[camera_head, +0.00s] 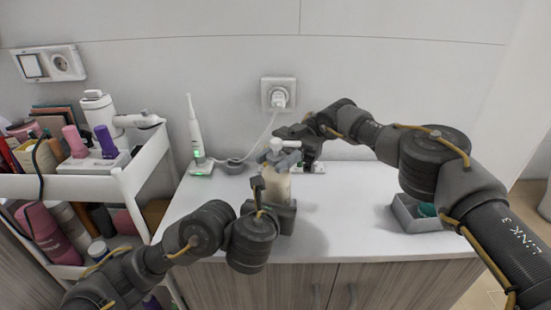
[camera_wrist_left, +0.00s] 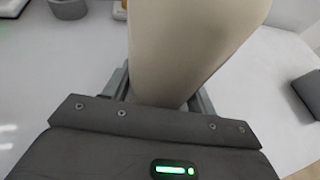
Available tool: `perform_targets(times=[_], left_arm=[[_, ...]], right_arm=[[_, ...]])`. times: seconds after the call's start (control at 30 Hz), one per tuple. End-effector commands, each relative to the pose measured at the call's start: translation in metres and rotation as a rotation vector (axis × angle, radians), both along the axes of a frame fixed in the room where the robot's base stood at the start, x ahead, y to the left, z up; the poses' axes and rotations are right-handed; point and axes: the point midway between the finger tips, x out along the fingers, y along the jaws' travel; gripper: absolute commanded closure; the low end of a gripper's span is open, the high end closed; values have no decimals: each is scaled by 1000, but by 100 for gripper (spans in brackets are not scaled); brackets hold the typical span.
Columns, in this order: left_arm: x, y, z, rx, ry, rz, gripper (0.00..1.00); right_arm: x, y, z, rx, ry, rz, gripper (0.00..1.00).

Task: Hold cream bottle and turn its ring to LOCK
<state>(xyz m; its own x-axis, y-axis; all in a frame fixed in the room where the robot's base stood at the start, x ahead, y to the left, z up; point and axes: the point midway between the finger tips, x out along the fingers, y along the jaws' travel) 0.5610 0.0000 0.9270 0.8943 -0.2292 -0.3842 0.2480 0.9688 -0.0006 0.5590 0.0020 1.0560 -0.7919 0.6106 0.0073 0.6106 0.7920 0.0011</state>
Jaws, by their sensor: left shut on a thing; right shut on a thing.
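The cream bottle (camera_head: 275,189) stands upright near the front middle of the white cabinet top, with its pale pump head (camera_head: 277,144) on top. My left gripper (camera_head: 276,201) is shut around the lower part of its body; the pale body fills the upper middle of the left wrist view (camera_wrist_left: 190,50) between the two fingers. My right gripper (camera_head: 279,157) reaches in from the right and is shut on the ring at the bottle's neck, just under the pump head. The fingers mostly cover the ring, and its LOCK mark cannot be read.
An electric toothbrush (camera_head: 195,130) stands on its charger at the back left, its cord running to a wall socket (camera_head: 278,94). A grey open box (camera_head: 415,213) with a teal item is at the right. A white cart (camera_head: 140,170) with cosmetics stands left. The counter (camera_head: 345,215) between is clear.

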Motion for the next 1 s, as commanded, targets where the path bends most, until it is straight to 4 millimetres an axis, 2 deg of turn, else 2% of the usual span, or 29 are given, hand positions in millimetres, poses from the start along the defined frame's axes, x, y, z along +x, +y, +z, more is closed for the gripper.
perform_targets(times=[0.6, 0.63, 0.77, 0.8, 1.0], left_arm=[[-1, -1, 0, 1, 0, -3, 78], [-1, 0, 0, 0, 0, -2, 78], [-1, 0, 0, 1, 0, -1, 78], [-1, 0, 0, 1, 0, -1, 78], [0, 0, 0, 0, 0, 0, 78]], right_arm=[[1, -3, 0, -6, -5, 38, 86], [1, -3, 0, -6, -5, 37, 61], [1, -2, 0, -6, -5, 38, 44], [1, -2, 0, -6, -5, 39, 41], [0, -2, 0, -6, -5, 40, 41]])
